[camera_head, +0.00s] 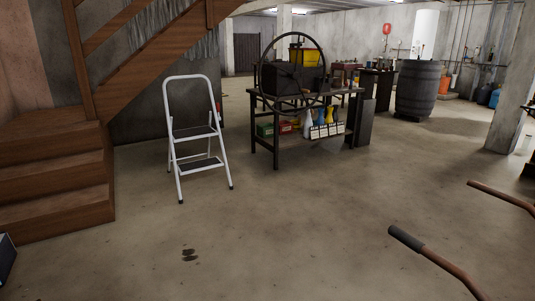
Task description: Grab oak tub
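A large grey, wooden-looking barrel (417,88) with darker hoops stands upright on the concrete floor at the back right. It is the only tub-like thing in view, and I cannot tell whether it is the oak tub. Neither of my grippers shows in the head view, so nothing is seen touching the barrel.
A dark workbench (304,97) with a big wheel and bottles stands mid-back. A white stepladder (197,135) stands beside wooden stairs (55,180). Two rusty handle-like bars (440,265) jut in at lower right. A pillar (511,90) stands right. The middle floor is clear.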

